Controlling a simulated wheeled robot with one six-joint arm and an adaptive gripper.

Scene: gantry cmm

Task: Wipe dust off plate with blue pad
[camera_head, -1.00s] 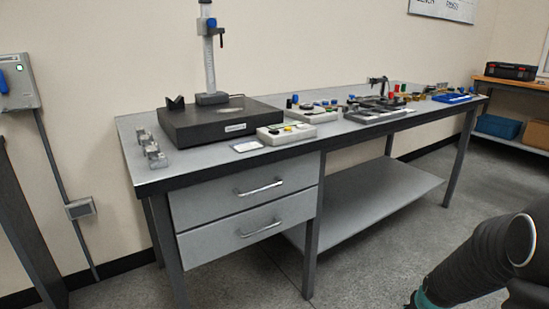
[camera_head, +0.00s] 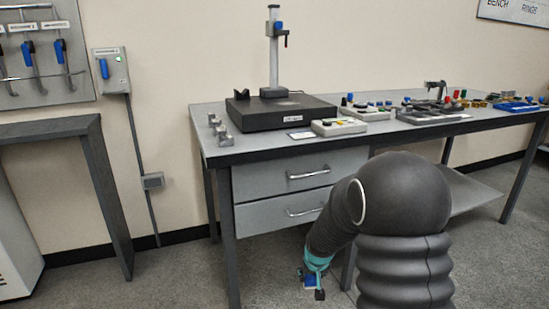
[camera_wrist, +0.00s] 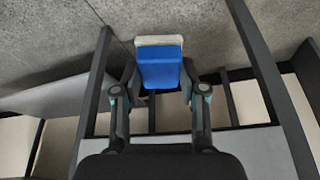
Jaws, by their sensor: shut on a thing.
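The blue pad (camera_wrist: 160,72) has a whitish layer along its far edge and is held between the two fingers of my gripper (camera_wrist: 160,82). In the head view my gripper (camera_head: 314,284) hangs low in front of the bench drawers, with a bit of the blue pad (camera_head: 309,281) showing. The dark plate (camera_head: 262,118) lies on the left part of the bench, well above and behind the gripper. Dust on its top is too small to make out now. The pad and plate are apart.
The grey bench (camera_head: 217,151) carries a height stand (camera_head: 274,50) on the plate, metal blocks (camera_head: 221,132) at left, and a control box (camera_head: 338,127) and several small parts at right. A dark-framed table (camera_head: 100,170) stands at left. Floor between is clear.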

